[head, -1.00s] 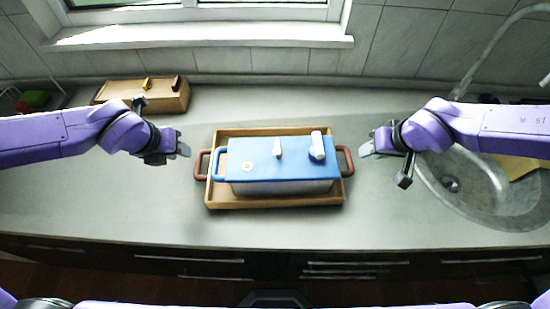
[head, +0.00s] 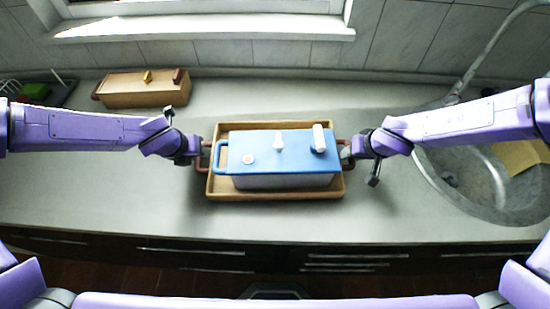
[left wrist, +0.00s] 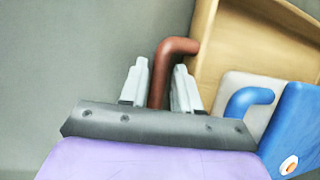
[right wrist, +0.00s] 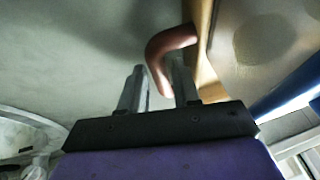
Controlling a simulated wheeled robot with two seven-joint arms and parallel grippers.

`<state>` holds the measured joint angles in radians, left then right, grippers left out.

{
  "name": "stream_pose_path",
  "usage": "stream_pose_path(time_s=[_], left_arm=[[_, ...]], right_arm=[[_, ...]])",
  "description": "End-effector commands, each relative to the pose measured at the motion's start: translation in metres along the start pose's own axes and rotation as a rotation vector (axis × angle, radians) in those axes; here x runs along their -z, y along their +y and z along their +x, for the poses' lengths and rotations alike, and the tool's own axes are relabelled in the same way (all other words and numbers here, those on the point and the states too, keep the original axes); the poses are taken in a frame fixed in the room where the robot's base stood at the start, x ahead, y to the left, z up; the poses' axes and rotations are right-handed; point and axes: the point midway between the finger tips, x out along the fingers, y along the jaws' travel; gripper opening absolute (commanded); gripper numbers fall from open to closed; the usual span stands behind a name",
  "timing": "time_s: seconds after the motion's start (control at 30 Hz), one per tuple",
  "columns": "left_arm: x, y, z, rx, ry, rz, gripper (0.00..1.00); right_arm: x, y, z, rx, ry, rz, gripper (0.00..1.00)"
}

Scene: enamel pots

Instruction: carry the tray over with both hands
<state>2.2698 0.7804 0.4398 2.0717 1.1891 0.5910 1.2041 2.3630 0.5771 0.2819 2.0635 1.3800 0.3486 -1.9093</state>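The wooden tray (head: 330,190) lies on the counter, with a reddish-brown handle at each end. A grey pot with a blue lid (head: 265,142) stands in it. My left gripper (head: 203,152) is at the tray's left end. In the left wrist view its open fingers (left wrist: 160,72) are on either side of the left handle (left wrist: 158,82), with narrow gaps. My right gripper (head: 346,152) is at the right end. In the right wrist view its fingers (right wrist: 157,76) are apart, with the right handle (right wrist: 168,42) reaching between them, closer to the right finger.
A wooden box (head: 142,92) stands at the back left, near a dark rack (head: 50,93) with a green item. A round metal sink (head: 475,185) is at the right. The counter (head: 110,195) is clear left of the tray and in front of it.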

Motion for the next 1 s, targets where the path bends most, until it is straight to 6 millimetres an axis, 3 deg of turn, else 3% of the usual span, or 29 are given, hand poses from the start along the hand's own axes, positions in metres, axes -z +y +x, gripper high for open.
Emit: stream_pose_path(time_s=[0.17, 0.3, 0.67, 1.0], left_arm=[[0.0, 0.0, 0.0, 0.0, 0.0, 0.0, 0.32], [0.0, 0.0, 0.0, 0.0, 0.0, 0.0, 0.0], [-0.002, -0.001, -0.003, 0.001, -0.002, 0.001, 0.0], [-0.015, -0.008, -0.036, 0.001, -0.002, 0.001, 0.0]], right_arm=[[0.0, 0.0, 0.0, 0.0, 0.0, 0.0, 0.32], [0.0, 0.0, 0.0, 0.0, 0.0, 0.0, 0.0], [0.002, -0.001, -0.003, 0.001, 0.002, -0.001, 0.0], [0.015, -0.008, -0.036, 0.001, 0.002, -0.001, 0.0]])
